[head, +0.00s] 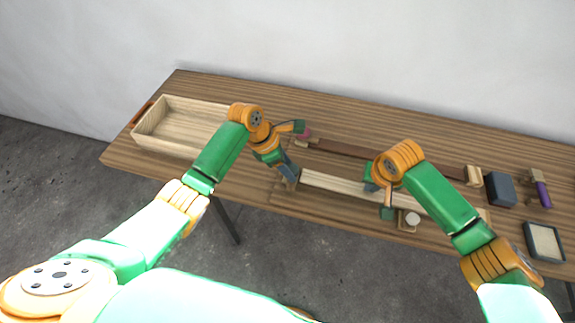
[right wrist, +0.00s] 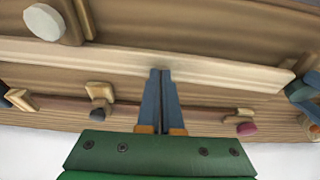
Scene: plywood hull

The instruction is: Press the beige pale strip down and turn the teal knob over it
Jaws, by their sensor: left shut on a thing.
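The beige pale strip (head: 335,184) lies lengthwise in the middle of the tabletop, and it also shows in the right wrist view (right wrist: 110,58). My right gripper (right wrist: 157,73) is shut and empty, its fingertips on or just above the strip; I cannot tell contact for sure. In the head view my right forearm hides part of the strip. My left gripper (head: 290,175) is low at the strip's left end, shut on what seems to be the teal knob. The knob is mostly hidden by its fingers; which way it points is not clear.
A white knob (head: 413,219) on a wooden block stands in front of the strip. A brown strip (head: 345,148) with a pink knob (head: 305,133) lies behind. A wooden tray (head: 150,118) is at left; a dark blue block (head: 500,189), purple-handled tool (head: 542,192) and framed pad (head: 543,241) are at right.

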